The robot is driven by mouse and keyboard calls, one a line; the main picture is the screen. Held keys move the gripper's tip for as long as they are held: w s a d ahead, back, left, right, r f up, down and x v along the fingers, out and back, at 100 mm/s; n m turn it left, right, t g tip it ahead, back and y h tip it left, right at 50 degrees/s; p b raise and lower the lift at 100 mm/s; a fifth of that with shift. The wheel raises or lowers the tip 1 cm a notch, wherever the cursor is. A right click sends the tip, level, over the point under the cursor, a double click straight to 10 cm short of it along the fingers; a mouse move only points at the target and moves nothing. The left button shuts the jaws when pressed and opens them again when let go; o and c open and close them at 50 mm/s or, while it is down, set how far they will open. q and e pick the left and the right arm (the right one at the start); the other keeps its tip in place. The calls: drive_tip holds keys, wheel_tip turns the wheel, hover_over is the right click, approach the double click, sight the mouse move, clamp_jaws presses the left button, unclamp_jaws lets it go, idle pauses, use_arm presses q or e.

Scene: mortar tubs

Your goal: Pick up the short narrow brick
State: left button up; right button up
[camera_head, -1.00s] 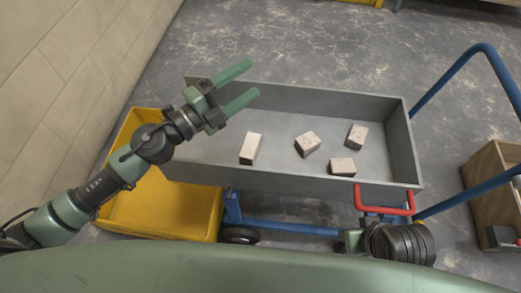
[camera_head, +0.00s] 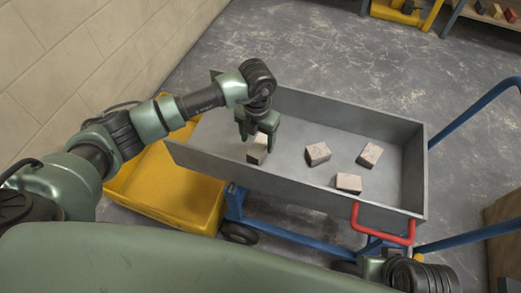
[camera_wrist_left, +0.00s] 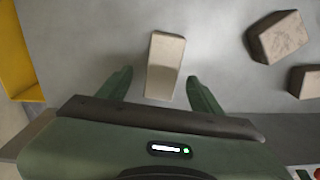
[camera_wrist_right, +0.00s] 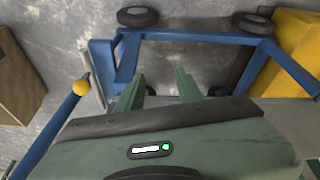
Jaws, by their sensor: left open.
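A narrow pale brick (camera_head: 257,150) lies in the left part of the grey tub (camera_head: 215,165). My left gripper (camera_head: 257,130) is open and points down just above this brick. In the left wrist view the brick (camera_wrist_left: 165,65) shows between the two spread fingers (camera_wrist_left: 158,80), apart from both. Three other pale bricks lie to its right in the tub: one in the middle (camera_head: 318,153), one at the right (camera_head: 370,155) and one near the front wall (camera_head: 349,183). My right gripper (camera_wrist_right: 159,75) is open and empty, outside the tub.
A yellow bin (camera_head: 175,200) stands at the left, against the block wall. A wooden box (camera_wrist_right: 15,85) is at the left of the right wrist view.

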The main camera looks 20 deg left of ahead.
sight(259, 145)
use_arm(q)
drive_tip(key=f, duration=0.2)
drive_tip(key=f+b, duration=0.1)
drive_tip(key=f, duration=0.1)
drive_tip(key=shift+w+d, duration=0.2)
drive_tip(key=shift+w, duration=0.15)
drive_tip(key=shift+f, duration=0.45)
drive_tip(key=shift+r, duration=0.1)
clamp_jaws()
use_arm(e)
drive_tip(key=shift+w+a+f+t, duration=0.2)
drive_tip(key=shift+w+f+t, duration=0.25)
drive_tip(key=shift+w, duration=0.35)
